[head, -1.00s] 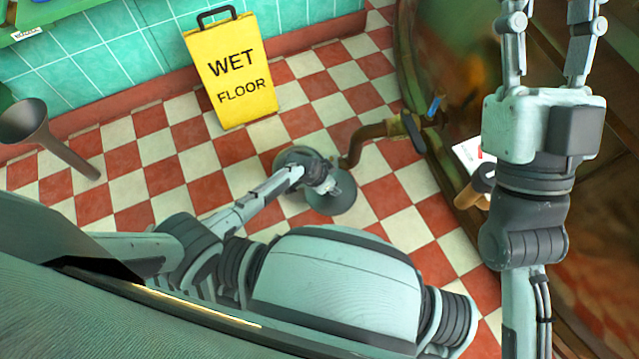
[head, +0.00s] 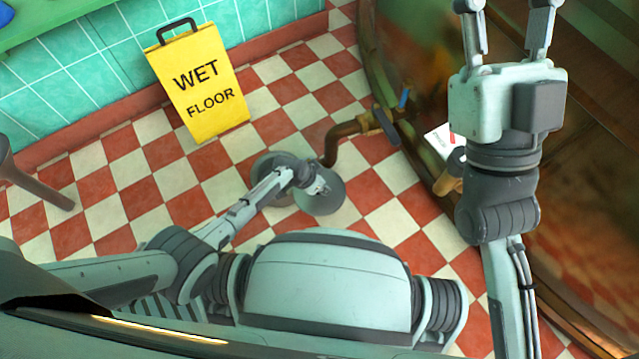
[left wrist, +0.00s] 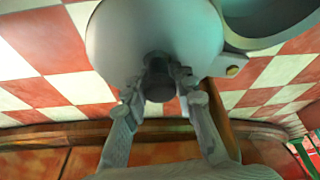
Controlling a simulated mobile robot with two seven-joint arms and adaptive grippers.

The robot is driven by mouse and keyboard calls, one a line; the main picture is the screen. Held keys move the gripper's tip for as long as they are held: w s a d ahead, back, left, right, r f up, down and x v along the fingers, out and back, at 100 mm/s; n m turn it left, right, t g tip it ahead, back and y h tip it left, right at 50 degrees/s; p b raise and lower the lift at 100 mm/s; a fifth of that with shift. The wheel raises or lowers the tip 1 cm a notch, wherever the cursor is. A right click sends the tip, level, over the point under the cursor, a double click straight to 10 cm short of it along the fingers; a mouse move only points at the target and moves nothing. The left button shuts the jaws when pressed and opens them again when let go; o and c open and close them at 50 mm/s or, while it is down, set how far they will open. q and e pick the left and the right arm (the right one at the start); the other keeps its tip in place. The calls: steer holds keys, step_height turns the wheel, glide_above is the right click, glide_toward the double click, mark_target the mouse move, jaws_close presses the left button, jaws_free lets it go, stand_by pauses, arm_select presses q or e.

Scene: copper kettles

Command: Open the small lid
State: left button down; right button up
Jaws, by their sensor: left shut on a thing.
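In the left wrist view my left gripper (left wrist: 160,88) is shut on the dark knob (left wrist: 158,65) of a round pale grey lid (left wrist: 108,35). Beside the lid, at upper right, is a round grey opening with a rim (left wrist: 240,42); its inside is dark. In the head view my left gripper (head: 318,187) is low, over a round grey disc (head: 325,203). A second grey round shape lies partly behind my left arm. Whether the lid is seated or raised I cannot tell. My right gripper (head: 505,25) is high at the upper right, fingers apart, tips at the picture's edge.
A curved brass pipe (head: 345,133) with a blue-handled valve comes from the large copper kettle (head: 470,60) close to the discs. A yellow wet-floor sign (head: 197,85) stands by the tiled wall. A brown funnel-like thing (head: 40,190) is at far left. The checkered floor between is clear.

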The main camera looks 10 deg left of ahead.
arm_select(q)
steer(key=shift+s+d, duration=0.1)
steer(key=shift+d, duration=0.15)
steer(key=c, duration=1.3)
jaws_free()
steer(key=shift+a, duration=0.1)
steer(key=shift+s+a+r, duration=0.1)
steer(key=shift+a+r, duration=0.15)
steer(key=shift+r, duration=0.25)
steer(key=v, duration=1.1)
